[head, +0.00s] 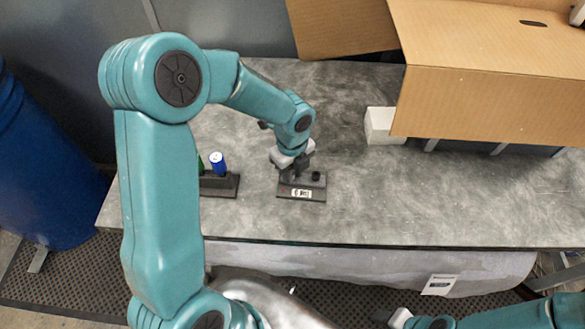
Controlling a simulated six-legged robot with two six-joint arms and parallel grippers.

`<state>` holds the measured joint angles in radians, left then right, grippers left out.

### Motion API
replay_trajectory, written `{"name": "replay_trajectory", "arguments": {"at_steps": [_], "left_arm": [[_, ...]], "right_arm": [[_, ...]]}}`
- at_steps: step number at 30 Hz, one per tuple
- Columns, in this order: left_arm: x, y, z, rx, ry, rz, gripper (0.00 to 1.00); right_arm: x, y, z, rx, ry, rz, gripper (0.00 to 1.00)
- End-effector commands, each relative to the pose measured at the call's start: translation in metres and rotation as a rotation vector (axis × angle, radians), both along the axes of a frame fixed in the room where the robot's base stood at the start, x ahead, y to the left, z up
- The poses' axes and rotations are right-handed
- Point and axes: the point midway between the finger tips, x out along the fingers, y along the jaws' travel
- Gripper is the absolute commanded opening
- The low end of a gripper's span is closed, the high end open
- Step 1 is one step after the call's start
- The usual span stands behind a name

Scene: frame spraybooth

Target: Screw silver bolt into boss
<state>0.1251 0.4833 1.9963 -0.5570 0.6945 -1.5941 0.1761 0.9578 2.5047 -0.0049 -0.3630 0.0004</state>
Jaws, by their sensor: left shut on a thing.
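My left gripper (293,168) points down over the left part of a dark base block (288,196) with a white label. It is shut on what I take to be the silver bolt, which its fingers hide almost wholly. A short black round boss (316,176) stands at the block's right end, just right of the fingers. Any boss under the gripper is hidden, so I cannot tell whether the bolt touches one. My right gripper (396,318) shows small at the bottom edge, away from the blocks; its jaws are unclear.
A second dark block (225,188) to the left holds a blue cylinder (217,164) and a green piece (201,165), partly behind my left arm. A white box (381,126) and large cardboard box (480,100) stand back right. The grey table (440,200) is clear at right.

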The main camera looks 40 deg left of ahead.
Motion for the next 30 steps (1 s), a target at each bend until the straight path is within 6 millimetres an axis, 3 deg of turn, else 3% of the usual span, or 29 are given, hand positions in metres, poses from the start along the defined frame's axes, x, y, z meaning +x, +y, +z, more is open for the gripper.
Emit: {"name": "replay_trajectory", "arguments": {"at_steps": [3, 9, 20, 30], "left_arm": [[-0.002, 0.000, 0.005, -0.001, 0.005, -0.133, 0.00], [-0.003, 0.001, 0.003, -0.001, 0.003, -0.328, 0.00], [-0.003, 0.001, 0.000, -0.001, 0.002, -0.365, 0.00], [-0.005, 0.003, 0.004, -0.002, 0.004, -0.659, 0.00]], "right_arm": [[0.000, 0.000, 0.017, 0.000, 0.000, 0.000, 0.43], [0.000, 0.000, 0.031, 0.000, 0.000, 0.000, 0.43], [0.000, 0.000, 0.031, 0.000, 0.000, 0.000, 0.43], [0.000, 0.000, 0.064, 0.000, 0.000, 0.000, 0.43]]}}
